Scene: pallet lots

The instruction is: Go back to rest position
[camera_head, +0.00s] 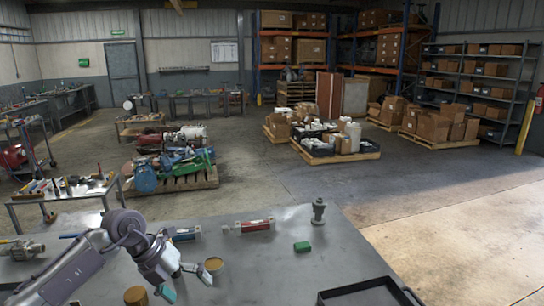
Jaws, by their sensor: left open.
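My left gripper (188,283) is low in the head view, over the near part of the grey table (265,280). Its fingers are spread apart, with teal at one fingertip, and I see nothing held between them. A tan round can (213,265) stands close to the right finger; I cannot tell whether they touch. A second brownish can (136,295) is left of the gripper at the bottom edge, partly cut off. My right gripper is not in view.
On the table are a green block (302,247), a grey fitting (318,211), a red part (255,225), a blue-and-white part (185,233) and a metal fitting (22,249). A black tray (345,297) is at the front right. Loaded pallets stand beyond; the right-hand floor is clear.

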